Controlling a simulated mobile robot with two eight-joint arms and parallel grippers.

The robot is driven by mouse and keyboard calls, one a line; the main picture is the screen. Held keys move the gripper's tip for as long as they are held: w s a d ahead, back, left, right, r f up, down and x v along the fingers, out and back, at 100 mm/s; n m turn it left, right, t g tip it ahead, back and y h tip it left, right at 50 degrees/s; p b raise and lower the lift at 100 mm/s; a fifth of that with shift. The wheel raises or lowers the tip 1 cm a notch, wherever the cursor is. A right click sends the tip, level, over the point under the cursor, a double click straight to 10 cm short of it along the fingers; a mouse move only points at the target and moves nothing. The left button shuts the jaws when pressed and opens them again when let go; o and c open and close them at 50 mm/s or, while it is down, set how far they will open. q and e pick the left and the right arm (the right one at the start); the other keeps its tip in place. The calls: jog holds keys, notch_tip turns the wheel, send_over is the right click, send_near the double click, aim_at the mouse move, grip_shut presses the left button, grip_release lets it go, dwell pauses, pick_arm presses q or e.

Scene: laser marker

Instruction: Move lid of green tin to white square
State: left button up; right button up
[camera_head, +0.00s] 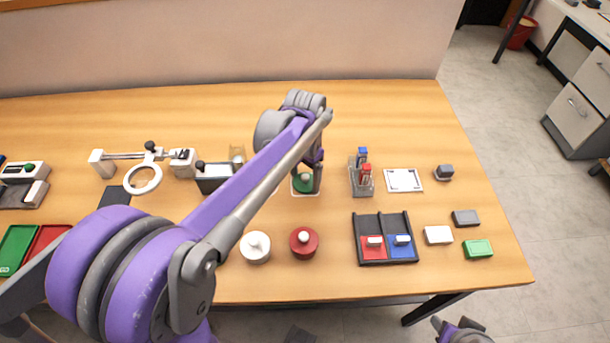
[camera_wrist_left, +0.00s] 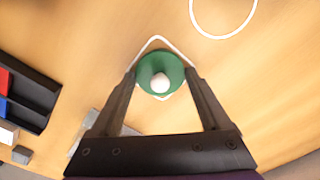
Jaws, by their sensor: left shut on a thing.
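The green lid (camera_head: 303,186) is round with a pale knob. In the left wrist view the green lid (camera_wrist_left: 148,65) sits between the fingers of my left gripper (camera_wrist_left: 160,74), which touch its two sides. My left gripper (camera_head: 308,182) is shut on it, low over the table. A white square outline (camera_wrist_left: 157,39) shows around and under the lid, its corners sticking out. I cannot tell whether the lid rests on the table or hangs just above it. The green tin's body is not seen apart; my left arm may hide it. Part of my right arm's end (camera_head: 462,331) shows at the bottom edge.
A white tin (camera_head: 256,248) and a red tin (camera_head: 304,244) stand in front. A holder with red and blue tools (camera_head: 361,180), a white framed plate (camera_head: 403,180) and a black tray (camera_head: 386,217) lie to the right. A white circle outline (camera_wrist_left: 224,38) is on clear table.

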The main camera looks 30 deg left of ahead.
aim_at(305, 177)
pick_arm(q)
jog(key=o, duration=1.2)
jog(key=shift+f, duration=0.1)
jog(key=shift+c, duration=0.2)
jog(key=shift+r, duration=0.25)
notch_tip(305, 177, up, 12)
jog(key=p, duration=0.1)
jog(key=shift+f, duration=0.1)
